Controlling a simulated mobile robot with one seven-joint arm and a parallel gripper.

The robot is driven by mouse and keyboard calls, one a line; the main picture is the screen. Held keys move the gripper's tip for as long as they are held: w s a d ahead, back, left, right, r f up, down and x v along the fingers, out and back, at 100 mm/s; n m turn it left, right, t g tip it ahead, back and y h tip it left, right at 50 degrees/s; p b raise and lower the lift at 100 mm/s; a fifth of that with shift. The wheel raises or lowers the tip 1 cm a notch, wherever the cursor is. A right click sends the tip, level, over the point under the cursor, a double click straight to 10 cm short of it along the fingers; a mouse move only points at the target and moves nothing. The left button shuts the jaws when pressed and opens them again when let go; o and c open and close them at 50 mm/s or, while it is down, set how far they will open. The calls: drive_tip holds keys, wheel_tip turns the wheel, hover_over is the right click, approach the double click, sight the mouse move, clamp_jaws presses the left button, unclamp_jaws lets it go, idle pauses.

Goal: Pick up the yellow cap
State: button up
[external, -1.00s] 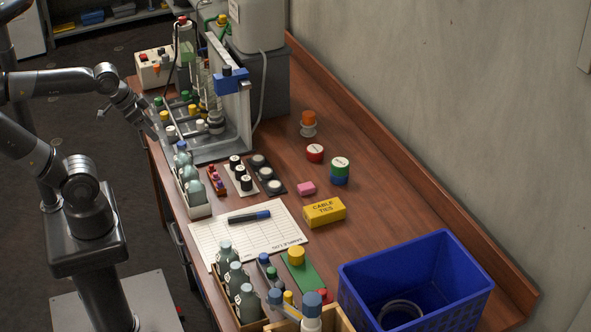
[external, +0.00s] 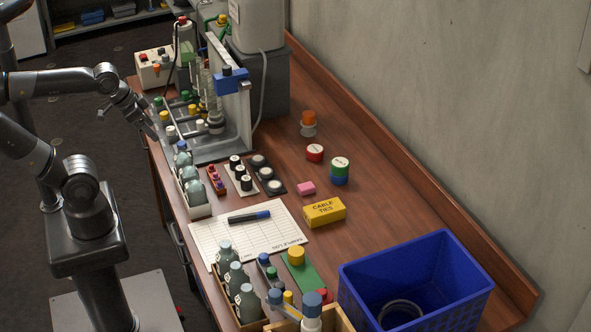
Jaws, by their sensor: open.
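Several yellow caps show. One yellow cap (external: 192,109) is in the grey rack tray at the back left, among green, white and other yellow tops. A larger yellow cap (external: 297,255) sits on a green pad (external: 302,275) near the front. A small yellow top (external: 288,297) is among the bottles at the front edge. I cannot tell which one the task names. My gripper (external: 150,128) is open at the left edge of the grey tray, pointing down and right, apart from the caps as far as I can see. Its fingertips are small and partly unclear.
The grey apparatus (external: 240,115) rises behind the tray. Bottles (external: 193,180) stand in a white tray along the left edge. A yellow cable-ties box (external: 324,212) and blue crate (external: 430,265) are at the right. The desk's right back is mostly clear.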

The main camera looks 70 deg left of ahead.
drive_tip(key=w+d+r+n+g+h, duration=0.1)
drive_tip(key=w+d, duration=0.2)
drive_tip(key=w, duration=0.3)
drive_tip(key=w+d+r+g, duration=0.1)
drive_tip(key=w+d+r, duration=0.1)
drive_tip(key=w+d, duration=0.3)
drive_tip(key=n+g+y, duration=0.1)
drive_tip(key=n+g, duration=0.3)
hover_over(296, 251)
drive_tip(key=f, duration=2.2)
drive_tip(key=shift+a, duration=0.25)
drive_tip(key=shift+m, duration=0.3)
drive_tip(key=shift+d+f, duration=0.15)
drive_tip(key=shift+f, duration=1.15)
drive_tip(key=shift+d+f, duration=0.1)
drive_tip(key=shift+f, duration=1.2)
drive_tip(key=c, duration=1)
